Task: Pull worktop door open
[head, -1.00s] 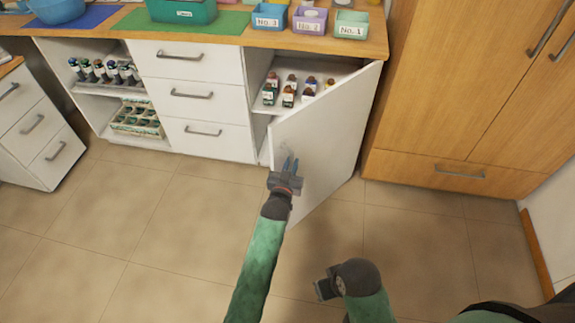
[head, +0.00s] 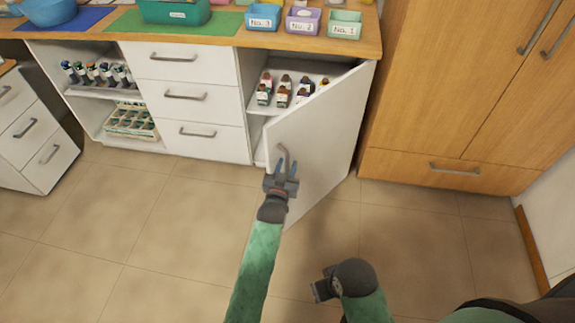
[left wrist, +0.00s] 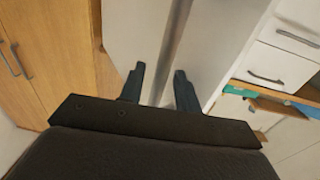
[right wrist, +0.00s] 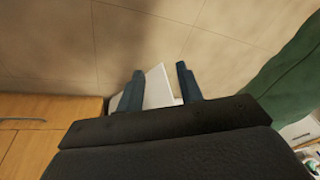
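The white worktop door (head: 325,140) stands partly open, swung out from the cabinet under the worktop, with bottles showing behind it. Its grey bar handle (head: 284,158) is on the outer face near the free edge. My left gripper (head: 281,168) is at the handle with its fingers apart. In the left wrist view the fingers (left wrist: 159,85) are spread, with the grey handle (left wrist: 176,45) running between them and a gap on each side. My right gripper (head: 322,284) is low over the floor, away from the door. In the right wrist view its fingers (right wrist: 160,85) are apart and empty.
Small bottles (head: 284,90) stand on the shelf behind the door. White drawers (head: 185,98) are left of it and a wooden wardrobe (head: 450,90) is to the right. Labelled boxes (head: 303,20) sit on the worktop (head: 225,42). The tiled floor (head: 150,235) in front is clear.

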